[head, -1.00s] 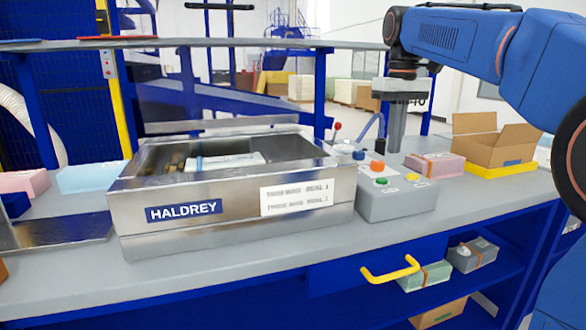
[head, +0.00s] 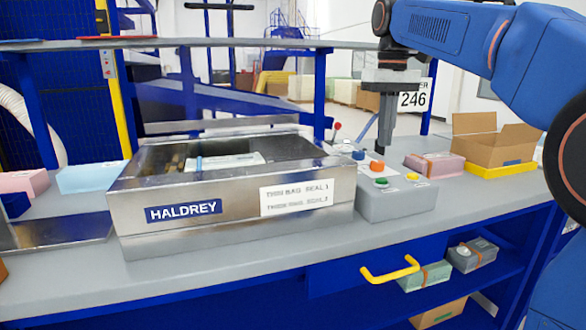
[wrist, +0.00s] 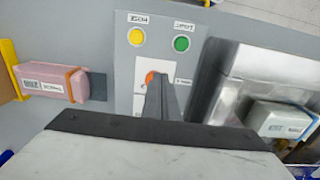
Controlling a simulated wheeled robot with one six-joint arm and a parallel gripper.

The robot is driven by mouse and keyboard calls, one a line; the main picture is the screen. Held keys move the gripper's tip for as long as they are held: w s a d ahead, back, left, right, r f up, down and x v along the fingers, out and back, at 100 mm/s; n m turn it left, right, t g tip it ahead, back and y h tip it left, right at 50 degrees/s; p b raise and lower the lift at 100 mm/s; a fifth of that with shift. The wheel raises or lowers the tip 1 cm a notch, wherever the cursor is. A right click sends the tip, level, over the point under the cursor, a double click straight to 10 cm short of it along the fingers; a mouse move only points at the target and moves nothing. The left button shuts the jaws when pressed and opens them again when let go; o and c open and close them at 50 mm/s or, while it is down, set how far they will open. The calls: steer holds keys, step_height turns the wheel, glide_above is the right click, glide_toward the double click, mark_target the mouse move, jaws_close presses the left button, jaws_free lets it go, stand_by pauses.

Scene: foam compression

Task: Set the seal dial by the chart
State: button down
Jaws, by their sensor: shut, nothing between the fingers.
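The chart (head: 297,195) is a white label on the steel HALDREY machine (head: 235,235), reading "THIN BAG SEAL 1" and what looks like "THICK BAG SEAL 2". The grey control box (head: 395,207) beside it carries an orange knob (head: 377,166), a green button (head: 381,182) and a yellow button (head: 412,177). In the wrist view the orange knob (wrist: 150,77) is partly hidden by my fingers; its setting and small lettering cannot be read. My gripper (head: 385,153) is shut and empty, pointing down over the back of the box, close to the knob. Contact cannot be told.
A blue knob (head: 358,155) and a red-tipped lever (head: 337,127) stand between machine and box. A pink pack (head: 435,164) and an open carton (head: 490,145) lie to the right. A yellow drawer handle (head: 390,270) juts out below the worktop.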

steer(key=shift+f, duration=3.1)
steer(key=shift+w, duration=0.1)
steer(key=shift+w+d, duration=0.1)
steer(key=shift+d, duration=0.35)
steer(key=shift+s+d, duration=0.1)
steer(key=shift+s, duration=0.3)
step_height(320, 180, up, 6)
